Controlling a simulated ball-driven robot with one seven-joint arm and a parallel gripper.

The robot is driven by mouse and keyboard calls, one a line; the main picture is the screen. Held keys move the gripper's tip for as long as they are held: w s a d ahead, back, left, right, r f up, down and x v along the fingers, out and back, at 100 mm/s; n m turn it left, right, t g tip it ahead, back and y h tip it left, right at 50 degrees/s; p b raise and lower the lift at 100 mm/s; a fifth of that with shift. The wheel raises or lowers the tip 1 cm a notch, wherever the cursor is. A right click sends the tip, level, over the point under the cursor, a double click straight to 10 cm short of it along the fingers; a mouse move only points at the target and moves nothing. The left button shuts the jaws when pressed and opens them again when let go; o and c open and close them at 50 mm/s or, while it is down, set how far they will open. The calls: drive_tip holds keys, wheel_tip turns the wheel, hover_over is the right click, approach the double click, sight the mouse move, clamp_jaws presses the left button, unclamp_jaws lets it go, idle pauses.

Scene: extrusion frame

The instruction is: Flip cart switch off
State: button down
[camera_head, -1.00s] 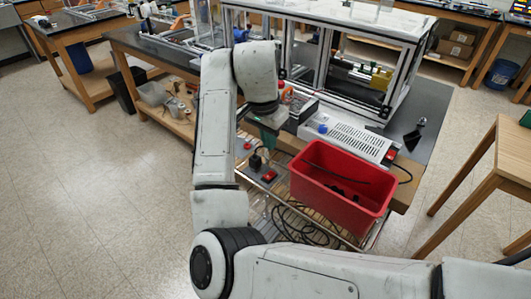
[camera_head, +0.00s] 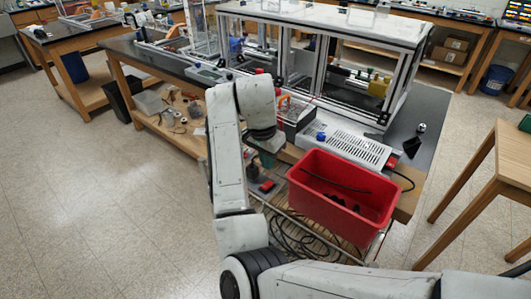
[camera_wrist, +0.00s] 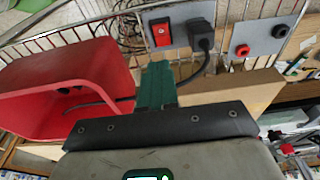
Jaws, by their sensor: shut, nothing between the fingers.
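The cart switch (camera_wrist: 161,33) is a red rocker on a grey plate fixed to the wire cart's rim, at the upper middle of the wrist view. It shows small and red in the head view (camera_head: 267,186), just below my gripper. A black plug with a cable (camera_wrist: 201,34) sits in the same plate, right of the switch. My gripper (camera_wrist: 156,68) has green fingers, shut and empty, pointing toward the plate. Its fingertips appear just below the switch in the wrist view, with no clear contact. In the head view my gripper (camera_head: 267,158) is partly hidden by my arm.
A red bin (camera_head: 345,195) stands on the wire cart, right of the switch. A second grey plate (camera_wrist: 262,38) with red and black sockets is right of the plug. A workbench with a framed enclosure (camera_head: 330,25) stands behind. Open floor (camera_head: 90,200) lies left.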

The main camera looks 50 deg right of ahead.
sight(268, 187)
drive_tip(key=f, duration=0.4)
drive_tip(key=f+p, duration=0.1)
drive_tip(key=f, duration=0.2)
drive_tip(key=shift+a, duration=0.35)
